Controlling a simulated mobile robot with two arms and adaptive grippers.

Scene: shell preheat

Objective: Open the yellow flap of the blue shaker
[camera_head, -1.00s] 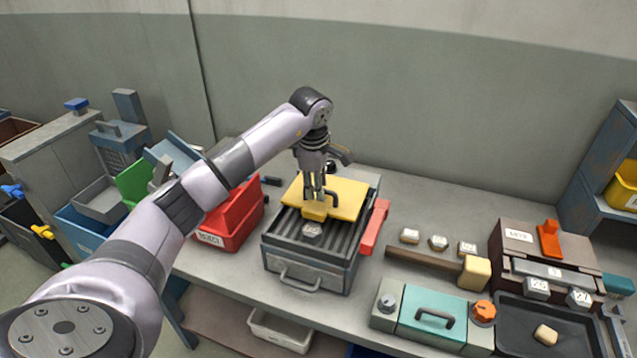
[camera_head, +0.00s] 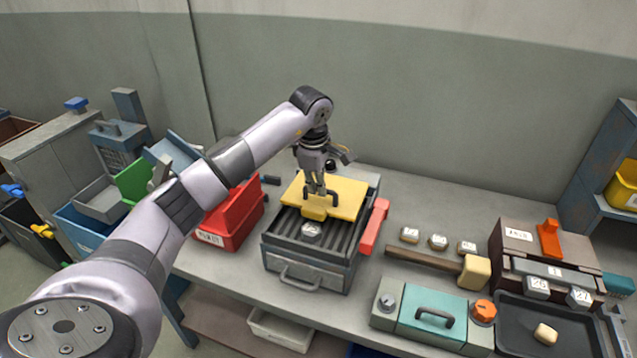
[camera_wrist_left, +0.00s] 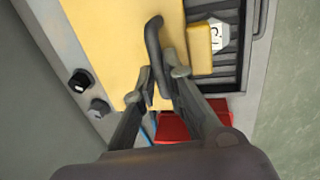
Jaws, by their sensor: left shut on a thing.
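The blue shaker (camera_head: 322,276) is a grey-blue box with a ribbed top, standing on the workbench. Its yellow flap (camera_head: 350,193) lies flat over the back part of the top and also fills much of the left wrist view (camera_wrist_left: 105,45). A dark bar handle (camera_head: 334,199) stands up from the flap, with a yellow tab (camera_head: 314,213) at the flap's front. My left gripper (camera_head: 315,190) points down at the flap and is shut on the handle, seen between the fingers in the wrist view (camera_wrist_left: 153,40). My right gripper is out of view.
A red bin (camera_head: 228,226) stands left, a red bar (camera_head: 374,227) right. Several small blocks, a hammer (camera_head: 425,260) and a teal-lidded box (camera_head: 432,308) lie farther right.

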